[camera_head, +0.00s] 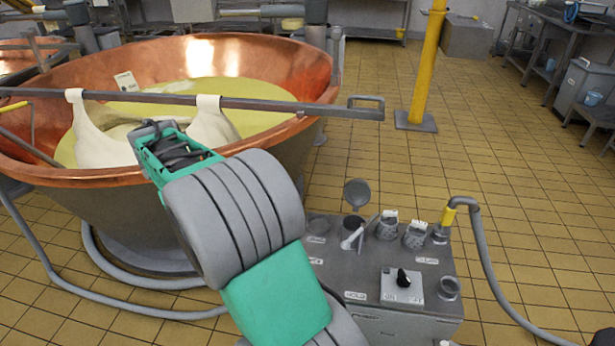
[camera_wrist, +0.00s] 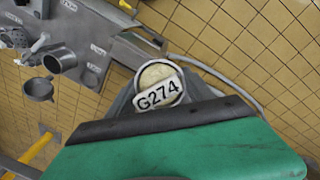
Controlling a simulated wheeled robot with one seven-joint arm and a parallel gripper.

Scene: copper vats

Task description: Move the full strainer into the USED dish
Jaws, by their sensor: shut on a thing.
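In the wrist view my gripper (camera_wrist: 157,95) is shut on a small round strainer (camera_wrist: 155,73) with a pale filling. A white tag reading G274 (camera_wrist: 158,94) shows on its near side; its lower part is hidden. In the head view the end of my arm is over the near rim of the copper vat, with the fingers and strainer hidden.
A grey hose (camera_head: 482,245) loops off the right side. The vat (camera_head: 225,60) has a bar with white cloths across it.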

